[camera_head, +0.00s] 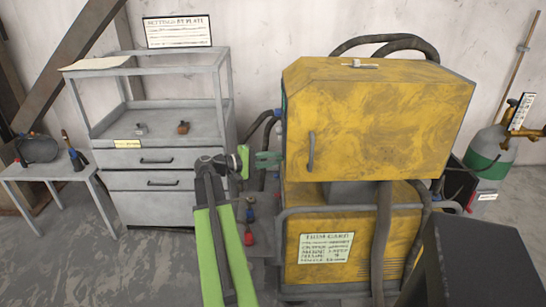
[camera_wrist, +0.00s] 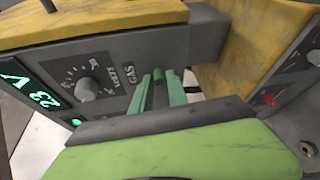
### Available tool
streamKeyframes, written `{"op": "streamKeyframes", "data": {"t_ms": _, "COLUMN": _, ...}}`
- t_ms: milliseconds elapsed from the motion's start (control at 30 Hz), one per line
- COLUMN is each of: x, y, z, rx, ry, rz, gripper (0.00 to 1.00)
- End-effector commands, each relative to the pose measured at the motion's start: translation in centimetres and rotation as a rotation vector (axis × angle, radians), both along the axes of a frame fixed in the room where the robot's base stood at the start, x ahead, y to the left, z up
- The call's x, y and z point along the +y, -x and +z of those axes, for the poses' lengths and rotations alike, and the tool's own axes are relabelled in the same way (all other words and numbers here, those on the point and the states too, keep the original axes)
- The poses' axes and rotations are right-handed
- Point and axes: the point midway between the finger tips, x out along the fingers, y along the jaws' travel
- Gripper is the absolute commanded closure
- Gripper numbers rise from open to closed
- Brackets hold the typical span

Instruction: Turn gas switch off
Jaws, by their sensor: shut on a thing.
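The yellow welding machine (camera_head: 375,120) stands at the middle right, and my green arm reaches up to its left side. My gripper (camera_head: 268,159) is at that side, close against the machine. In the wrist view my gripper's green fingers (camera_wrist: 165,88) are at the machine's dark control panel (camera_wrist: 112,70), just right of the GAS label (camera_wrist: 127,68). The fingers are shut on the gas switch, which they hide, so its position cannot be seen. Left of the label are a round knob (camera_wrist: 88,88) and a lit display (camera_wrist: 43,99) reading 23 V.
A grey drawer cabinet (camera_head: 165,170) and a small side table (camera_head: 45,172) stand to the left. A gas cylinder (camera_head: 488,150) stands behind the machine on the right. Hoses run near the panel side. The wrist view shows a red control (camera_wrist: 268,98) on a lower panel.

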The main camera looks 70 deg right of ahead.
Motion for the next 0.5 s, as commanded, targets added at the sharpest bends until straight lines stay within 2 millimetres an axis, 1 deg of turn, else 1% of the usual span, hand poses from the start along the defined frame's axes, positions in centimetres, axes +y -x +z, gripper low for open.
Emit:
{"op": "streamKeyframes", "data": {"t_ms": 467, "x": 0.05, "y": -0.04, "z": -0.07, "rx": 0.002, "ry": -0.012, "rz": -0.001, "gripper": 1.0}}
{"op": "streamKeyframes", "data": {"t_ms": 500, "x": 0.05, "y": -0.04, "z": -0.08, "rx": 0.001, "ry": -0.011, "rz": -0.001, "gripper": 0.75}}
